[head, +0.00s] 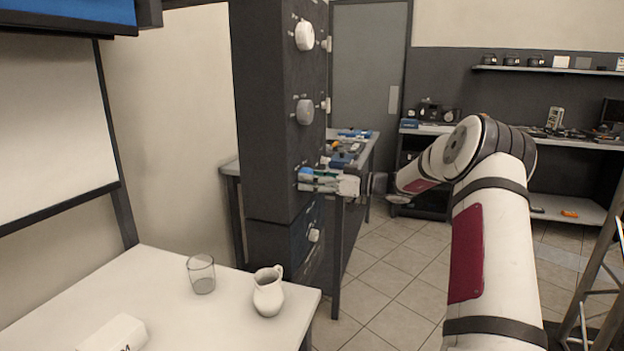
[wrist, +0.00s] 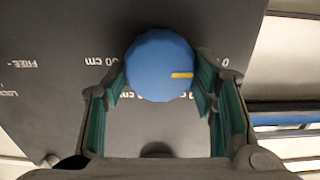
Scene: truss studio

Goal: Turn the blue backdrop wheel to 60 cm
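The blue backdrop wheel (wrist: 152,66) is on a dark panel in the wrist view. Its yellow mark (wrist: 182,75) points right, toward a printed 0. A partly covered label ending in "0 cm" is left of the wheel, and another below is mostly hidden. My gripper (wrist: 162,78) has its green-lined fingers on opposite sides of the wheel, with both pads against its rim. In the head view, my gripper (head: 304,179) reaches the dark column (head: 262,120) from the right; the blue wheel is mostly hidden there.
On the column, a white knob (head: 305,36) and a grey knob (head: 305,111) are above my gripper, and another pale knob (head: 314,235) is below. A white table (head: 160,285) in front holds a glass (head: 201,274) and a jug (head: 268,293). Open tiled floor lies right of the column.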

